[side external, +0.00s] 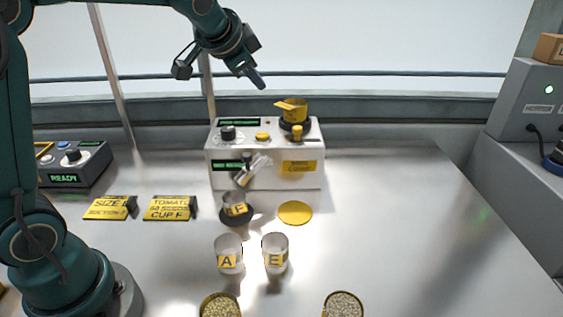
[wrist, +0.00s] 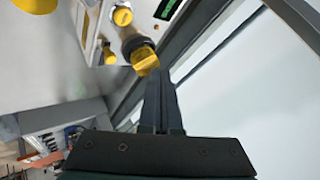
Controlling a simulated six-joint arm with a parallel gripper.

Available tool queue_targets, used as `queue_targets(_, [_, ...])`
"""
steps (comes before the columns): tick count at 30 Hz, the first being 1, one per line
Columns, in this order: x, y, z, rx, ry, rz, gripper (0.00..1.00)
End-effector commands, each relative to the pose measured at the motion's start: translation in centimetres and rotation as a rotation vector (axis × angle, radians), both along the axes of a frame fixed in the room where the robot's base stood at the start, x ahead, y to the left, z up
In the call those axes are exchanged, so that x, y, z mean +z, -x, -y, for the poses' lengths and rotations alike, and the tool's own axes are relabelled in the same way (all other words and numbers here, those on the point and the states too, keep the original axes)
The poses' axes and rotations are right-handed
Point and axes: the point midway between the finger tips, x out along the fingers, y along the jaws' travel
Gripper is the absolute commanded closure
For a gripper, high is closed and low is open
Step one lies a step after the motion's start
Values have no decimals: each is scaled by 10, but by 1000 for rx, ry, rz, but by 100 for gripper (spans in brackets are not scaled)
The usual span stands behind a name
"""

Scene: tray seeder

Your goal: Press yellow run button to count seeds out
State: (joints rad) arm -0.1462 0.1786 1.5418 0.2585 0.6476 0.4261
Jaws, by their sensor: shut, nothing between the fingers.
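The white seed counter (side external: 222,172) stands at the back of the steel table. A round yellow button (side external: 262,136) sits on its top panel; it also shows in the wrist view (wrist: 122,16). To its right are a yellow hopper cup (side external: 294,113) on a black ring and a small yellow knob (side external: 297,133). No label marks the button legibly. My gripper (side external: 260,84) is shut and empty, raised above and behind the panel, apart from the button. In the wrist view, my fingertips (wrist: 160,74) lie close to the hopper cup (wrist: 146,61) in the picture.
A clear cup F (side external: 235,207) stands on a black base before the counter. Cups A (side external: 228,256) and E (side external: 274,255) stand nearer. A yellow disc (side external: 295,212), yellow cards (side external: 170,208) and seed dishes (side external: 343,303) lie around. The table's right side is clear.

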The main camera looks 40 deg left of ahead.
Motion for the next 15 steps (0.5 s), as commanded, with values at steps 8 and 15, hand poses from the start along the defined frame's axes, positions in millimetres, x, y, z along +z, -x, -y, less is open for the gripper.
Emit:
queue_targets(8, [-35, 1, 0, -1, 0, -8, 100])
queue_targets(15, [-66, 1, 0, -1, -1, -6, 100])
